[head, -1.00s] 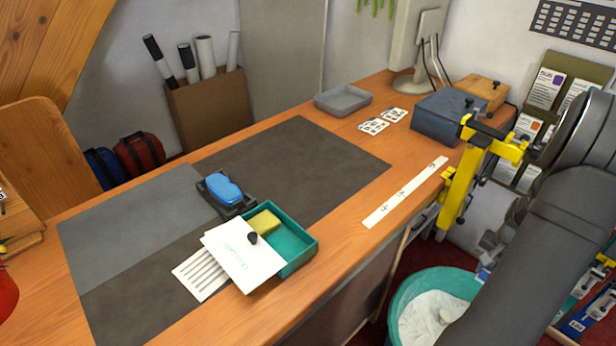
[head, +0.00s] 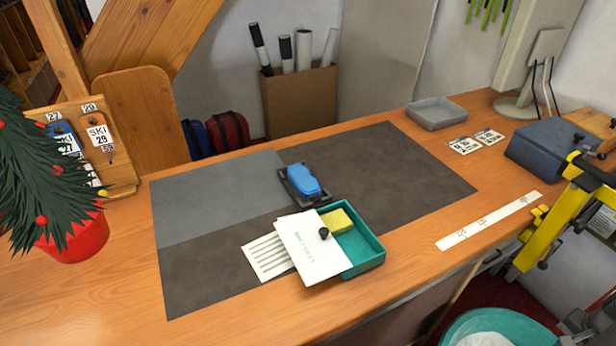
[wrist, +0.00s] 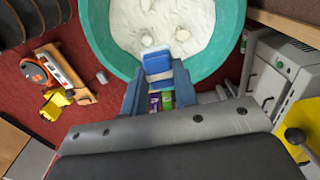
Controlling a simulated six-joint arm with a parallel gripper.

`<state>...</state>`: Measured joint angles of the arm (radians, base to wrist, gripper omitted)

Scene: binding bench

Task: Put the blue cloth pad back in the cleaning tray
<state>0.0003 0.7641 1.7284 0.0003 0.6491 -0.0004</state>
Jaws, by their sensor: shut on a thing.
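My gripper (wrist: 159,76) is shut on a small blue pad with a pale band (wrist: 157,62), which looks like the blue cloth pad. It is held above a teal tub in the wrist view. A teal tray (head: 367,261), apparently the cleaning tray, sits at the bench's front edge. A yellow sponge (head: 337,221) lies in its back left part. A white card with a black knob (head: 311,247) lies over its left part and hides what is under it. The right part of the tray is open and looks empty.
A blue rounded block (head: 303,180) rests in a black holder (head: 318,202) just behind the tray. The teal tub (head: 455,335) of white material stands below the bench. A yellow clamp frame (head: 548,228) stands at right. A red-potted tree (head: 75,240) stands at left.

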